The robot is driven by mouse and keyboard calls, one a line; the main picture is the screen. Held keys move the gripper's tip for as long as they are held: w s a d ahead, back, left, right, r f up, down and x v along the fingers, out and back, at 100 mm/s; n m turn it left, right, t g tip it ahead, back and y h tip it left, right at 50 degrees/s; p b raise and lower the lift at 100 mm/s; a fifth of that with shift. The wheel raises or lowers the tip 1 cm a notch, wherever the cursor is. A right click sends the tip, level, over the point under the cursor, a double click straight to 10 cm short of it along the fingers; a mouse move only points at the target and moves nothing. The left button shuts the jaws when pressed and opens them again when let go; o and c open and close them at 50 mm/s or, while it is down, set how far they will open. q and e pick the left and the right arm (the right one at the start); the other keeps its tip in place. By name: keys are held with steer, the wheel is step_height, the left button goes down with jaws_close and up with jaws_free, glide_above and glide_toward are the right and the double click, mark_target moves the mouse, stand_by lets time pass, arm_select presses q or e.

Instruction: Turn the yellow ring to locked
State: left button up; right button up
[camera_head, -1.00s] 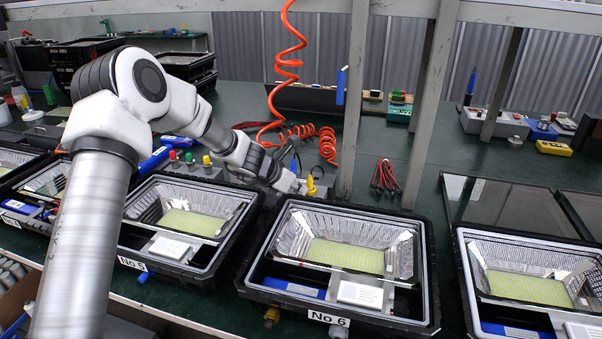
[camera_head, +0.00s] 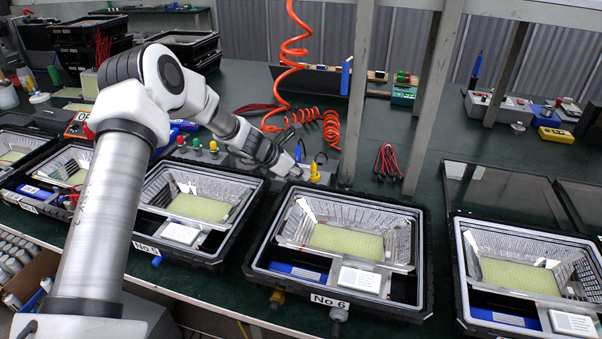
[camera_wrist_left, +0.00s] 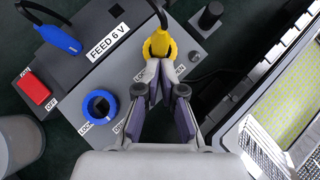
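Whether the fingers touch or pinch the ring cannot be told. No mark showing the ring's turn is readable. My right gripper is in no view.
A blue ring (camera_wrist_left: 100,106) is on the same box, beside a red switch (camera_wrist_left: 34,90) and a blue plug (camera_wrist_left: 58,38). A black knob (camera_wrist_left: 210,16) stands at the right. The floodlight housing No 6 (camera_head: 422,255) is close in front.

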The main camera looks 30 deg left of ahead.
arm_select(q)
steer(key=shift+o, duration=0.7)
steer(key=shift+d, duration=0.1)
steer(key=shift+w+d+f, duration=0.1)
steer(key=shift+w+f, duration=0.1)
steer(key=shift+w, duration=0.1)
steer(key=shift+s+r, duration=0.15)
steer(key=shift+s, duration=0.05)
steer(key=v, duration=1.2)
steer(key=shift+w+a, duration=0.15)
steer(key=shift+a, duration=0.05)
